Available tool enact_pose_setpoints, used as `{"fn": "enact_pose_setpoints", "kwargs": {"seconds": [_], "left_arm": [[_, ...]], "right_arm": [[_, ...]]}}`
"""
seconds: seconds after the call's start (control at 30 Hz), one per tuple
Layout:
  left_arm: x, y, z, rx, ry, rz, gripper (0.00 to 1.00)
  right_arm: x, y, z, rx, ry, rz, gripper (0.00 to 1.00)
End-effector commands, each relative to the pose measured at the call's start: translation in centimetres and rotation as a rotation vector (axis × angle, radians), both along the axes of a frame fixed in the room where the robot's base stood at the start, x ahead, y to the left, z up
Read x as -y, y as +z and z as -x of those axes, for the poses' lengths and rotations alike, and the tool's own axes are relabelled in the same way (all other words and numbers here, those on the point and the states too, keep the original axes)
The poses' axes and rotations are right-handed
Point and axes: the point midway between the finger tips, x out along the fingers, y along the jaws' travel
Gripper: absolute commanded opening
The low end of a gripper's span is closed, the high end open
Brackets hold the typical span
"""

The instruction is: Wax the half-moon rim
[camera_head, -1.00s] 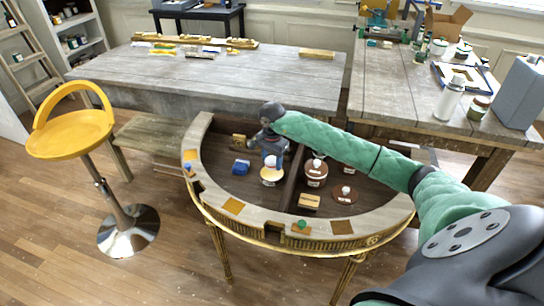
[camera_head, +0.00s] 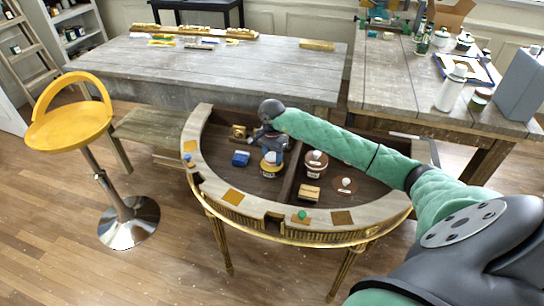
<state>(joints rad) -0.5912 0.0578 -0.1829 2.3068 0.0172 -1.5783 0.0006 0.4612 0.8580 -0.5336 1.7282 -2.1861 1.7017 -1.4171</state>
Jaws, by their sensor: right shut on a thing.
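The half-moon console (camera_head: 236,198) has a pale curved rim with several orange and brown squares on it and a gilt apron below. A green knob (camera_head: 302,215) sits on its front rim. My right gripper (camera_head: 270,150) hangs over the dark recessed middle, above a tin with a pale top (camera_head: 270,170). It is shut on a small white-topped thing, partly hidden by the fingers; I cannot tell whether this touches the tin. Beside it are a blue block (camera_head: 240,158), a brown-lidded tin (camera_head: 316,163), a brown disc with white knob (camera_head: 346,186) and a tan block (camera_head: 309,193). My left gripper is not in view.
A yellow stool (camera_head: 75,128) stands at the left, beside a low wooden bench (camera_head: 148,128). A long grey table (camera_head: 210,70) stands behind the console. A workbench (camera_head: 390,90) with a white bottle (camera_head: 450,90) and grey canister (camera_head: 522,88) is at the right.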

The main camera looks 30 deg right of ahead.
Motion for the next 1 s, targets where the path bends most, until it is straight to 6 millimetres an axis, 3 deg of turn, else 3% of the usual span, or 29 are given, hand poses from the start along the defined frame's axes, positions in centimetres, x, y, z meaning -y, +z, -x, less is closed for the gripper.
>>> {"fn": "enact_pose_setpoints", "kwargs": {"seconds": [1.0], "left_arm": [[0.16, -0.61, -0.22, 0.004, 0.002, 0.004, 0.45]], "right_arm": [[0.0, -0.92, -0.01, 0.0, 0.0, 0.0, 0.29]]}}
